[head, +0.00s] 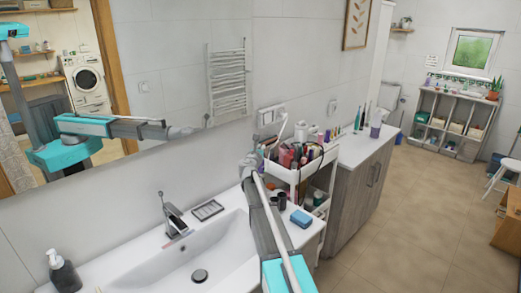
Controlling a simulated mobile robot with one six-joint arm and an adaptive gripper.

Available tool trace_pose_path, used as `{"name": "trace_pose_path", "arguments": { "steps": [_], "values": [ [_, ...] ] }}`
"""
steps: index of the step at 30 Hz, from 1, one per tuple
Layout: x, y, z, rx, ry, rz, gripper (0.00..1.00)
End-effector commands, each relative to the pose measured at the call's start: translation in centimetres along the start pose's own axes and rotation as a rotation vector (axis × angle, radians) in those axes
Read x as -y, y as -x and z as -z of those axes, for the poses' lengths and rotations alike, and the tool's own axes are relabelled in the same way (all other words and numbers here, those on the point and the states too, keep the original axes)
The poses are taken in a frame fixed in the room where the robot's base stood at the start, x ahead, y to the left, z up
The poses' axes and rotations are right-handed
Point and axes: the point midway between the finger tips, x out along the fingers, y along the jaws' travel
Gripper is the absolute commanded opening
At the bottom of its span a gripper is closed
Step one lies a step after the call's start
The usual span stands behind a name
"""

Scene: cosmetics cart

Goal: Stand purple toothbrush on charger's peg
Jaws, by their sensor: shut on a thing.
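My gripper (248,171) is at the far end of my arm, beside the left side of the white cart (312,165). It is small and partly hidden by my own arm. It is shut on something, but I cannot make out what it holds. I cannot pick out the purple toothbrush or the charger's peg for sure. Several thin upright items (360,117) stand on the far counter (357,151), near a purple cup (375,130).
The cart's top tray is crowded with bottles and tubes (290,155). A slim white item (284,126) rises at its back left. A blue sponge (300,218) and dark cups lie near the sink (215,258). A soap dispenser (64,272) stands at left.

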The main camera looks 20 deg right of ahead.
Motion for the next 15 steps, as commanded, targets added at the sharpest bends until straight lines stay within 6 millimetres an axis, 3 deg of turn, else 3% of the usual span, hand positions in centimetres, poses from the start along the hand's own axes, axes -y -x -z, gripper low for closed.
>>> {"name": "trace_pose_path", "arguments": {
  "steps": [15],
  "values": [
    [0.0,0.0,3.1,0.0,0.0,0.0,0.0]
  ]
}}
